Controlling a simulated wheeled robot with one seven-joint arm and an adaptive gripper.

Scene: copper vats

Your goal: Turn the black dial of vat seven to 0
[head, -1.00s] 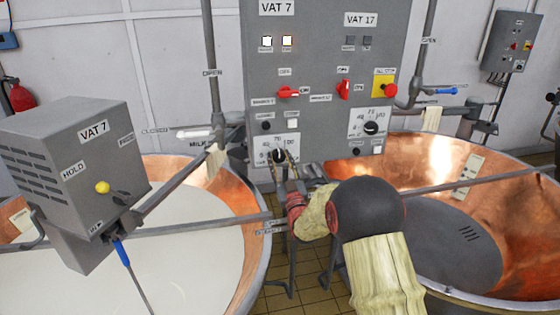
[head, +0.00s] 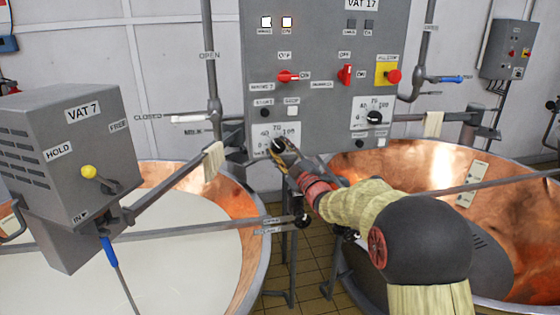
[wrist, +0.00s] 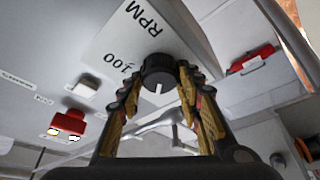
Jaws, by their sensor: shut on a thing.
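The black dial of vat seven (head: 278,144) sits on a white scale plate (head: 262,132) low on the left half of the grey panel. My gripper (head: 286,152) reaches it from the lower right. In the wrist view the two ribbed fingers (wrist: 160,82) close on either side of the black dial (wrist: 158,66), gripping it. A white mark on the dial's face points down in that view. The plate there reads RPM and 100, turned in the picture. I cannot tell which number the mark points to; the fingers hide part of the scale.
Vat seven's red switch (head: 288,76) and small buttons are above the dial. Vat 17's dial (head: 374,117) and yellow-backed red stop button (head: 393,76) are to the right. A milk-filled vat (head: 258,245) and an empty copper vat (head: 440,160) flank the panel.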

